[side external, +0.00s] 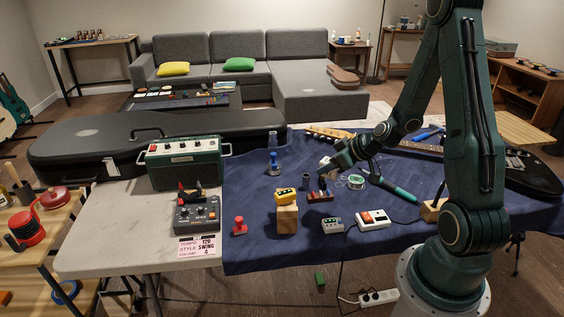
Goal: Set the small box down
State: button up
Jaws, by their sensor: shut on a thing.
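My gripper (328,167) is over the blue cloth, right of centre in the side external view, pointing down and to the left. It is shut on a small pale box (325,161), which is partly hidden by the fingers. The box is small in the picture, and I cannot tell whether it touches anything below. A dark red-brown block with small pieces on it (320,196) lies just below the gripper in the picture, with a dark cylinder (305,182) to its left.
A wooden block (287,219) bears a yellow pedal (285,196). A solder spool (356,182) and a teal-handled iron (393,188) lie right of the gripper. A white box with a red switch (373,218) and a grey-green pedal (333,226) stand nearer. Bare blue cloth (255,260) shows at front left.

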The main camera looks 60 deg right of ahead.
jog(key=shift+f, duration=5.3)
jog(key=shift+f, duration=1.8)
jog(key=shift+f, duration=0.15)
jog(key=o, duration=0.7)
jog(key=shift+o, duration=0.2)
jog(key=shift+s+r, duration=0.4)
jog(key=shift+r, duration=0.15)
jog(key=shift+v, duration=3.2)
